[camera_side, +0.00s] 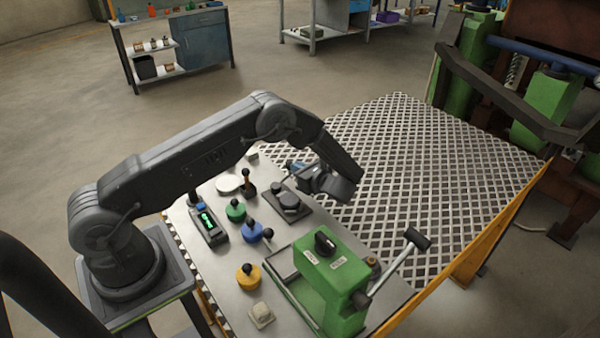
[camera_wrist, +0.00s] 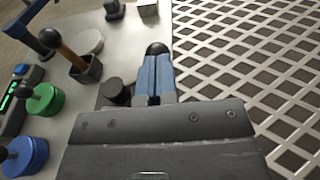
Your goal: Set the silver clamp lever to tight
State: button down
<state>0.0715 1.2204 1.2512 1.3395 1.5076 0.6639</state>
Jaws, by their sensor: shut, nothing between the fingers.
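The silver clamp lever (camera_side: 393,272) is a bright rod with a black grip, on the right side of a green block (camera_side: 327,283) in the side view. It leans up and to the right, with its grip beyond the block. Lettering on the block's two pale labels is too small to read. The lever is outside the wrist view. My gripper (camera_side: 294,166) is well behind and left of the lever, near the middle of the bench. Its blue fingers (camera_wrist: 156,78) are together and empty in the wrist view. A black ball (camera_wrist: 157,48) shows just beyond their tips.
Black-knobbed green (camera_side: 236,210), blue (camera_side: 252,231) and yellow (camera_side: 248,276) controls stand left of the block. A display box (camera_side: 208,226) and a brown-handled stick (camera_wrist: 72,52) stand nearby. A black knob (camera_side: 325,243) tops the block. The metal grating (camera_side: 410,165) is clear.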

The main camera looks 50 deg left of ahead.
aim_at(289, 162)
jog(key=shift+a, duration=0.65)
jog(key=shift+w+a+n+g, duration=0.1)
jog(key=shift+a+n+g, duration=0.55)
jog(key=shift+g, duration=0.25)
jog(key=shift+x, duration=0.75)
jog(key=shift+s+a+r, duration=0.1)
jog(key=shift+s+a, duration=0.25)
jog(key=shift+a, duration=0.15)
jog(key=shift+s+a+n+g+h, duration=0.25)
jog(key=shift+a+n+g+h, duration=0.15)
jog(key=shift+n+g, duration=0.6)
jog(key=shift+s+a, duration=0.55)
jog(key=shift+s, duration=0.05)
